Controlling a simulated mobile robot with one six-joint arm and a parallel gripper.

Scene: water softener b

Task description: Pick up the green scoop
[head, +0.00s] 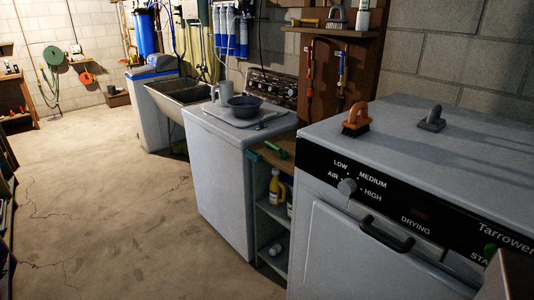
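A small green object that looks like the green scoop (275,149) lies on the wooden top (284,163) of the narrow shelf unit between the white washer and the dryer. It is small in the head view, so its exact shape is hard to tell. Its dark green edge stands out against the brown wood. My gripper is not identifiable in this view.
The dryer (345,240) at right carries an orange brush (356,121) and a grey one (432,119). The washer (222,180) holds a tray with a mug (225,93) and dark bowl (243,107). Yellow bottle (277,187) sits below. Open concrete floor (110,210) lies left.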

